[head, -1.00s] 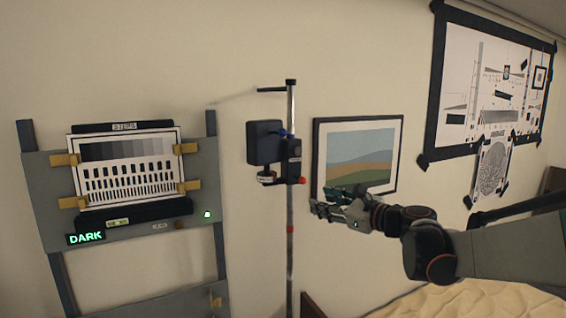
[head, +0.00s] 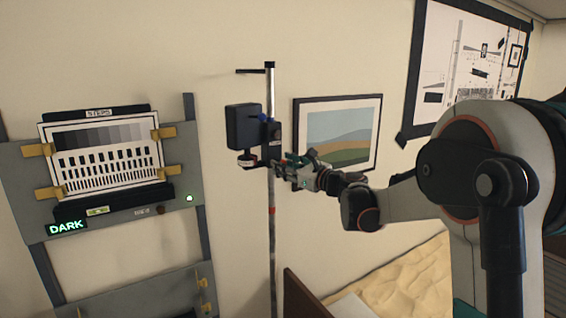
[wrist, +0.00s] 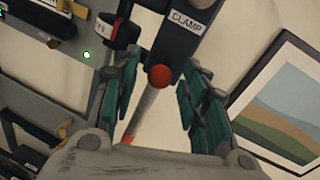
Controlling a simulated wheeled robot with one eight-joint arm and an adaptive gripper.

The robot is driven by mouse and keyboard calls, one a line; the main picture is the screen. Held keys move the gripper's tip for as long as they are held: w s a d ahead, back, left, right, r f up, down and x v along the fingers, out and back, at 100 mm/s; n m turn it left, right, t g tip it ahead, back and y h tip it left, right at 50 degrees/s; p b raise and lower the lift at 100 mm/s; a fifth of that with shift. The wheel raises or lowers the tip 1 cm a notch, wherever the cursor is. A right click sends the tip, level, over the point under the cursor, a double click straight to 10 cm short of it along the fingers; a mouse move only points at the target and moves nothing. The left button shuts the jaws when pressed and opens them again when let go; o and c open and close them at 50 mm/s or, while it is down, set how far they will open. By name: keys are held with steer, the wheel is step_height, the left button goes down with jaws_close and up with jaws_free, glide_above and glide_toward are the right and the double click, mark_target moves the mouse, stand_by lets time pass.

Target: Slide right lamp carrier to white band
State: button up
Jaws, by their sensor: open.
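The lamp carrier (head: 274,141) is a dark clamp block on a tall vertical pole (head: 272,245), with a black lamp box (head: 242,127) on its left side. The wrist view shows the block's CLAMP label (wrist: 187,22) and a round red knob (wrist: 159,77) below it. My gripper (head: 287,166) is open at the carrier's lower right. In the wrist view my gripper (wrist: 158,88) has its fingers on either side of the knob, with gaps visible. A red band (head: 271,210) marks the pole below the carrier. I cannot make out a white band.
A test chart (head: 100,155) on a grey stand with a lit DARK sign (head: 66,227) is at the left. A framed landscape (head: 340,133) hangs behind my gripper. A large chart (head: 455,70) is on the right wall. A bed (head: 405,285) lies below.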

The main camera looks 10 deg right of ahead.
steer(key=shift+w+a, duration=0.35)
steer(key=shift+w, duration=0.2)
jaws_close()
step_height(320, 180, down, 52)
steer(key=b, duration=3.4)
steer(key=shift+b, duration=0.35)
jaws_free()
steer(key=shift+s, duration=0.1)
steer(key=v, duration=1.2)
